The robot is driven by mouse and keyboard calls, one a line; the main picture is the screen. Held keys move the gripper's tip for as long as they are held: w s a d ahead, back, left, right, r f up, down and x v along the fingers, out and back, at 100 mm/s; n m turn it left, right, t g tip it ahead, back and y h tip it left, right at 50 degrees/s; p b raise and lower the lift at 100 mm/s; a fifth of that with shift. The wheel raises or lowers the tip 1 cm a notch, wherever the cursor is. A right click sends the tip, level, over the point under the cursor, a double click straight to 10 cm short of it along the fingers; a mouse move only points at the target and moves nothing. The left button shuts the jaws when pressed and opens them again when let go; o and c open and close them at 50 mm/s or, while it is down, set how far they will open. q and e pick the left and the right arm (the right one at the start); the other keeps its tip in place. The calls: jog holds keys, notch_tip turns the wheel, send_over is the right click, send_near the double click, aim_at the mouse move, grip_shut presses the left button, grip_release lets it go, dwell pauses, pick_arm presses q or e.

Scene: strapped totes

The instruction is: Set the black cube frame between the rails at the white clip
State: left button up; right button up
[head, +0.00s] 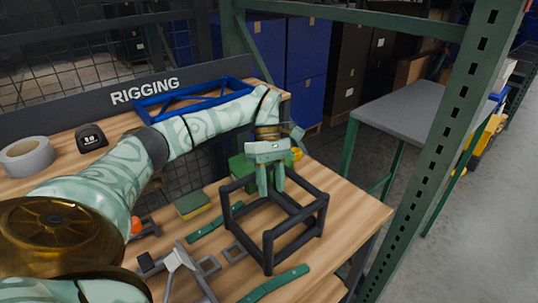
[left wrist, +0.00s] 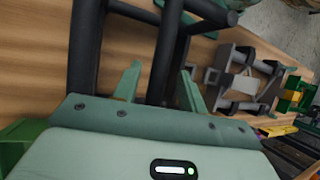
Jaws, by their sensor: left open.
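The black cube frame (head: 268,252) stands upright near the right end of the wooden bench. My left gripper (head: 270,190) points down at its far upper side, fingers apart. In the left wrist view, a dark bar of the frame (left wrist: 166,50) runs between the open fingers (left wrist: 160,88); I cannot tell whether they touch it. Two green strips, possibly the rails, lie on the bench, one left of the frame (head: 205,229) and one in front (head: 274,284). A pale grey bracket (head: 180,262) lies between them; I cannot tell whether it is the white clip. My right gripper is not in view.
A green box (head: 239,168) stands behind my left gripper. A green-and-yellow sponge (head: 193,205) lies left of the frame. A green rack post (head: 445,150) rises at right.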

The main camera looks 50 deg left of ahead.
pick_arm(q)
jog(key=p+v, duration=0.1)
jog(key=v, duration=0.5)
jog(key=shift+a+r, duration=0.15)
jog(key=shift+r, duration=0.2)
jog(key=shift+w, duration=0.1)
